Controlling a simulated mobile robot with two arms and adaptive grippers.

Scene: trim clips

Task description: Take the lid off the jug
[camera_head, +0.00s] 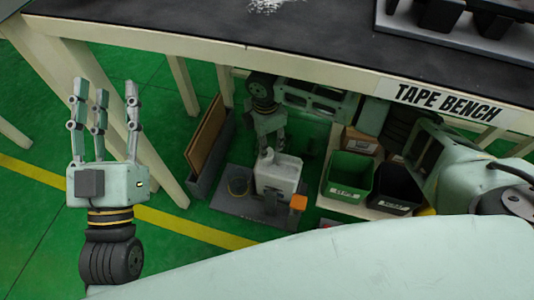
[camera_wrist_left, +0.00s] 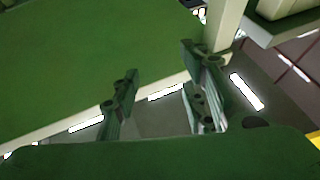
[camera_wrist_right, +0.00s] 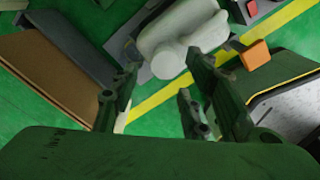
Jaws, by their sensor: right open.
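The white jug (camera_head: 277,178) stands on a dark tray (camera_head: 222,206) on the green floor under the bench. Its white lid (camera_head: 266,156) is on top, and in the right wrist view the lid (camera_wrist_right: 168,64) faces the camera on the jug (camera_wrist_right: 188,28). My right gripper (camera_head: 271,139) reaches under the bench and is just above the jug. Its fingers are open and empty around the line to the lid, apart from it as far as I can tell. My left gripper (camera_head: 105,100) is raised at the left, fingers up, open and empty.
The tape bench (camera_head: 330,50) hangs over the jug, its legs to the left. An orange block (camera_head: 298,202) is right of the jug. A green bin (camera_head: 348,174) and a black bin (camera_head: 396,186) stand further right. A brown panel (camera_head: 206,137) leans in a grey holder at left.

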